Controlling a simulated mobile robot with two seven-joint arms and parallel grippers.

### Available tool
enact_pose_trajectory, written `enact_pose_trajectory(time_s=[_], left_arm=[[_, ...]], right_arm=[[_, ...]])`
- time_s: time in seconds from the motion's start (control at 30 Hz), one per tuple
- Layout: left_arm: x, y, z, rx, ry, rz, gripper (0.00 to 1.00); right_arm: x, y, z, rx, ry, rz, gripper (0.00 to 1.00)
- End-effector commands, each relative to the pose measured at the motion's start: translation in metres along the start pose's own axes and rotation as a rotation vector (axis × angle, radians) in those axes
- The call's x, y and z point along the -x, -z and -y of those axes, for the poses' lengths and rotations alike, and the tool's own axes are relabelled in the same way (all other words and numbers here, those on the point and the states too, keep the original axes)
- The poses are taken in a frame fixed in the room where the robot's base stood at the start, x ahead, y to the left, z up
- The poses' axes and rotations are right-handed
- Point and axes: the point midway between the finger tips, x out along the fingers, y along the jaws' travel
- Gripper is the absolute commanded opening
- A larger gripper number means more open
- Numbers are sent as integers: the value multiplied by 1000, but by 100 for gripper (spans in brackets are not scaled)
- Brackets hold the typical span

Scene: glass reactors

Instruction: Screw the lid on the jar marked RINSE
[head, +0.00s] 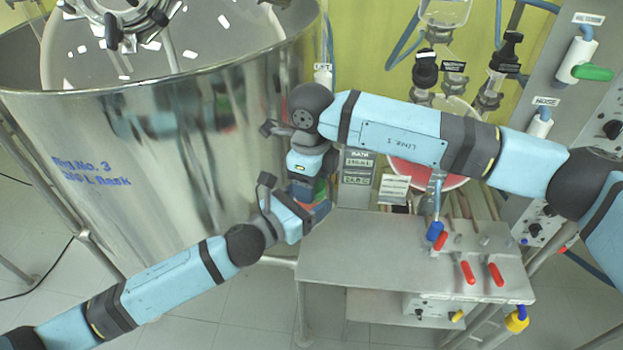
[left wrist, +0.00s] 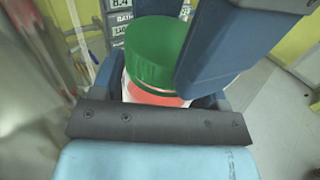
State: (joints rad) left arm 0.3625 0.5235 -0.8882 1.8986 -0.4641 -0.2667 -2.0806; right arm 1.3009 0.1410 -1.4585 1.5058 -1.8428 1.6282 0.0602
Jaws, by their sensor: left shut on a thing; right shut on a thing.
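The jar (left wrist: 150,96), white with an orange-red band, is between the fingers of my left gripper, which is shut on it; its marking is not readable. The green lid (left wrist: 155,50) sits over the jar's mouth; I cannot tell how tightly it sits. In the head view a small part of the jar (head: 308,204) shows at the table's left back corner, with my left gripper (head: 312,212) around it. My right gripper (head: 305,186) comes down from above and is shut on the lid, mostly hidden by its own wrist.
A large steel vessel (head: 140,170) stands close on the left. The steel table (head: 370,250) has red-handled valves (head: 468,272) at its right. A bath display (head: 357,170) stands just behind my grippers. The table's front left is clear.

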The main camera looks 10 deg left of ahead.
Motion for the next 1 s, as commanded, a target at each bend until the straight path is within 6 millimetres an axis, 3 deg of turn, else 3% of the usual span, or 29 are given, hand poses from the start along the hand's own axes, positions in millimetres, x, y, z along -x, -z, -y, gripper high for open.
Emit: enact_pose_trajectory(time_s=[0.8,1.0], left_arm=[[0,0,1,0,1,0,1],[0,0,1,0,1,0,1]], right_arm=[[-1,-4,-3,-1859,-5,1,39],[-1,-6,-2,-2202,-5,3,39]])
